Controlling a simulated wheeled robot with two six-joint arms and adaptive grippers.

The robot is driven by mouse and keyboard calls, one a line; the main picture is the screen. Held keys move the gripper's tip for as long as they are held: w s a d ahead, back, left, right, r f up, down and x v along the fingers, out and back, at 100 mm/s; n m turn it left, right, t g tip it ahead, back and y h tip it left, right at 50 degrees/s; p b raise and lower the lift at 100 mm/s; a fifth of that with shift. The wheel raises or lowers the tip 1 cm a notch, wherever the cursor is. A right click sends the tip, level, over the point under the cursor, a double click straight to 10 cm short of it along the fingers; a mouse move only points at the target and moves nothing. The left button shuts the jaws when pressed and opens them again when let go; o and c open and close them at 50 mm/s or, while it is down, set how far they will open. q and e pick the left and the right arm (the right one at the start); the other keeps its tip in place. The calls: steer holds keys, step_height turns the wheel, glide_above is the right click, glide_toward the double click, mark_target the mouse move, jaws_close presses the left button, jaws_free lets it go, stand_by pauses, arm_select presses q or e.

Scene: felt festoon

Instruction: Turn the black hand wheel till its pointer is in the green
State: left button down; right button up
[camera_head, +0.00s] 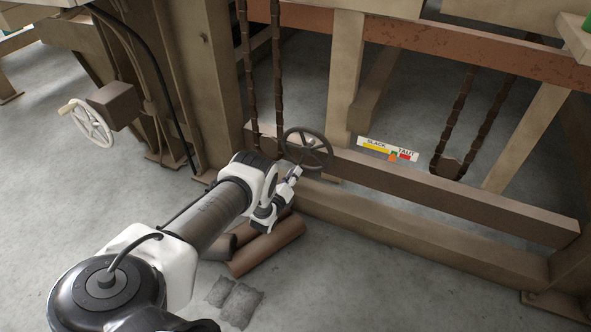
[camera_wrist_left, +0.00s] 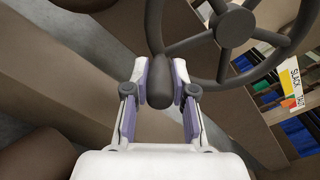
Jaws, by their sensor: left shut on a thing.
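The black hand wheel (camera_head: 307,149) is mounted at the beam, left of the gauge. Its rim, spokes and hub (camera_wrist_left: 235,28) show large in the left wrist view. My left gripper (camera_head: 293,176) is at the wheel's lower rim. In the left wrist view its fingers (camera_wrist_left: 163,88) are shut on the wheel's dark round handle (camera_wrist_left: 159,70). The gauge plate (camera_head: 387,149) reads SLACK and TAUT, with yellow, green and red bands. The orange pointer (camera_head: 392,158) sits close to the small green band, below it; its exact alignment is too small to tell. My right gripper is out of view.
A pale hand wheel (camera_head: 92,125) on a brown box stands at the left. Brown rolls (camera_head: 266,247) and grey pieces (camera_head: 236,303) lie on the floor beside my left arm. A lower beam (camera_head: 420,238) runs in front of the gauge beam. Chains hang near the wheel.

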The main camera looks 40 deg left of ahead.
arm_select(q)
steer(key=shift+a, duration=0.15)
steer(key=c, duration=1)
jaws_free()
steer(key=v, duration=1.2)
